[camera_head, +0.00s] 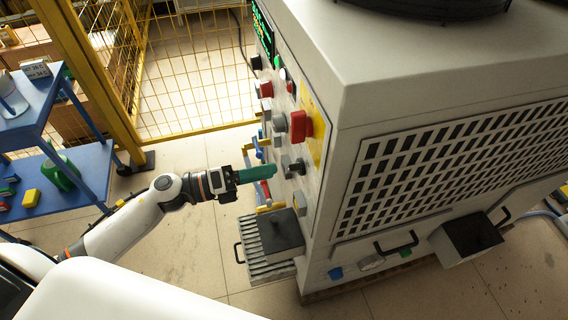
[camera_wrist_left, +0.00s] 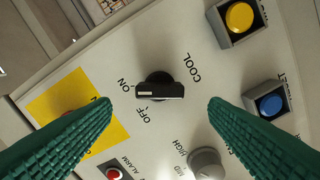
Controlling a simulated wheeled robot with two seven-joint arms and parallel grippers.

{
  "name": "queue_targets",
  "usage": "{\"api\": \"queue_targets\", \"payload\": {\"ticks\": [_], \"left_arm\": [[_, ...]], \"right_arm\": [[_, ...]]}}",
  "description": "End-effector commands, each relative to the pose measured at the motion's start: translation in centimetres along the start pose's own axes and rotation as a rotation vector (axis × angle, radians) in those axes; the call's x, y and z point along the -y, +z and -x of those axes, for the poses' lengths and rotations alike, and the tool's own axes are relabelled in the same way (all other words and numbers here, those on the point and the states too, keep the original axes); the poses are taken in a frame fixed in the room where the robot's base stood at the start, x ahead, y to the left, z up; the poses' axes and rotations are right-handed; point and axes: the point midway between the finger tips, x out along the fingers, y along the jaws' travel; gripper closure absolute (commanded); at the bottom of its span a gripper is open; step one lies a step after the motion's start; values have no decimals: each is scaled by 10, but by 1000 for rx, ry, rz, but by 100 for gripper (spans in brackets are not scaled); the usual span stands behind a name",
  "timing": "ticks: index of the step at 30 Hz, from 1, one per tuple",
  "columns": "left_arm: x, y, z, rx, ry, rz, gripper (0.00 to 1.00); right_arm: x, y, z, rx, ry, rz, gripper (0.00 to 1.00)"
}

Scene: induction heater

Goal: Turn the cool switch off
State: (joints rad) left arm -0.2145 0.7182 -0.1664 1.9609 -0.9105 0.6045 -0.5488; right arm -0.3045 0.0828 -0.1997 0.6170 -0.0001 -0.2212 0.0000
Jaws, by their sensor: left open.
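The cool switch (camera_wrist_left: 160,88) is a black rotary knob on the grey panel, marked COOL, ON and OFF. Its bar lies nearly level in the left wrist view, with a white mark at the left end, near the ON label. In the head view a black knob (camera_head: 297,166), probably this switch, sits just beyond my fingertips. My left gripper (camera_head: 274,172) has green fingers and points at the panel. In the left wrist view the gripper (camera_wrist_left: 160,108) is open, one finger on each side of the knob, apparently not touching it. My right gripper is not in view.
A red switch (camera_head: 300,126) on a yellow plate is close by. A yellow button (camera_wrist_left: 239,17), a blue button (camera_wrist_left: 269,105) and a grey knob (camera_wrist_left: 206,163) surround the cool switch. A blue shelf (camera_head: 85,160) stands left, a yellow fence (camera_head: 195,75) behind.

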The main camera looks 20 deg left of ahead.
Motion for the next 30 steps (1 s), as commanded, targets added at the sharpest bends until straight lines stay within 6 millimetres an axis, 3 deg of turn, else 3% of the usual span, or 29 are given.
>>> {"api": "queue_targets", "payload": {"ticks": [3,9,20,28,30], "left_arm": [[-3,-2,-23,-2,3,0,31],[-1,-1,-45,-2,0,2,31],[1,0,-51,-2,-1,3,31],[1,0,-51,-2,-1,3,72],[1,0,-50,-2,-1,3,76]], "right_arm": [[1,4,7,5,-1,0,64],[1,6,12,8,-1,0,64],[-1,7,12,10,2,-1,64],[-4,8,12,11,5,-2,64],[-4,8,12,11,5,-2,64]]}}
